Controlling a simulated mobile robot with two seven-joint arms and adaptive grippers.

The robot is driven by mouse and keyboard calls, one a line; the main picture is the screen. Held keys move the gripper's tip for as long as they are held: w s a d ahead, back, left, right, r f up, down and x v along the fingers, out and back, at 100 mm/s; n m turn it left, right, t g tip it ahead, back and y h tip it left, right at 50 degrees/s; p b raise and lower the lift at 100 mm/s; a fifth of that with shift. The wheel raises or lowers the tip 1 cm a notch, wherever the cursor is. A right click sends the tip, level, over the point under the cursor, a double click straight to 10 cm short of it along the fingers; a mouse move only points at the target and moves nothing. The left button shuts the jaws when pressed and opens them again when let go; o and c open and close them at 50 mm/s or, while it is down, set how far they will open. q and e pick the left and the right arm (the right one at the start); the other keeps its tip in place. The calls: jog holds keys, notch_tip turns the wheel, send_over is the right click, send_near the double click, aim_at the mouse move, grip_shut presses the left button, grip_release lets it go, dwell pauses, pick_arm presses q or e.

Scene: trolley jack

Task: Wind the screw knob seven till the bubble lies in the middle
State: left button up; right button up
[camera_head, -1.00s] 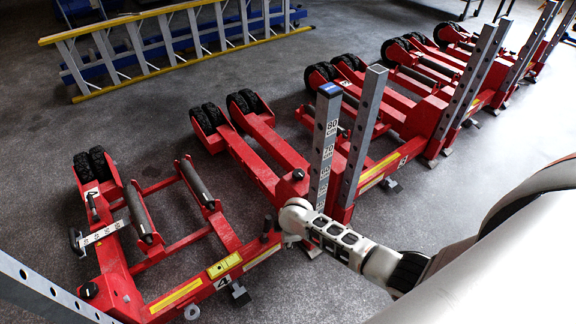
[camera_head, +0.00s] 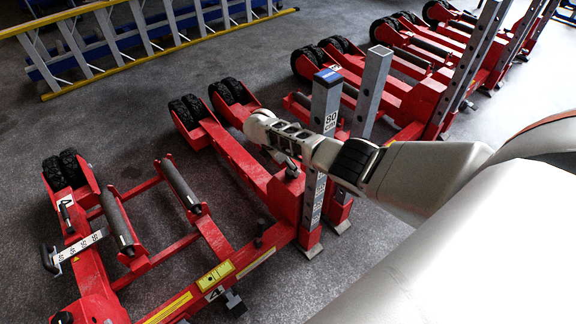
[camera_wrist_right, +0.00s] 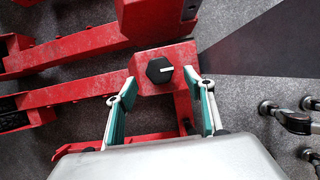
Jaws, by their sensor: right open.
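A black hexagonal knob (camera_wrist_right: 160,70) with a white mark sits on a red block in the right wrist view. No number is readable on it, so I cannot tell whether it is knob seven. My right gripper (camera_wrist_right: 160,78) is open, with its teal-padded fingers on either side of the knob; I cannot tell whether they touch it. In the head view my right arm reaches in from the right over the red frame, and its fingers are not clearly visible. A yellow level plate (camera_head: 215,274) is on the near red frame; its bubble is too small to read. My left gripper is not in view.
Upright grey posts (camera_head: 376,85) stand close to my right arm, one marked 80. Several red jack frames with black wheels (camera_head: 70,168) line the floor. A yellow-edged ladder (camera_head: 150,45) lies at the back. Grey floor is bare at the left.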

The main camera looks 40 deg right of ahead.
jog(key=b+x, duration=0.1)
jog(key=x, duration=0.3)
jog(key=shift+s+a+f, duration=0.1)
jog(key=shift+f, duration=0.05)
jog(key=shift+f+b, duration=0.1)
jog(key=shift+b, duration=0.2)
jog(key=c, duration=1.1)
jog(key=shift+m, duration=0.3)
jog(key=shift+f+m+g+b, duration=0.1)
jog(key=shift+m+g+b, duration=0.45)
jog(key=shift+m, duration=0.85)
jog(key=shift+w+m+g, duration=0.25)
jog(key=shift+m, duration=0.15)
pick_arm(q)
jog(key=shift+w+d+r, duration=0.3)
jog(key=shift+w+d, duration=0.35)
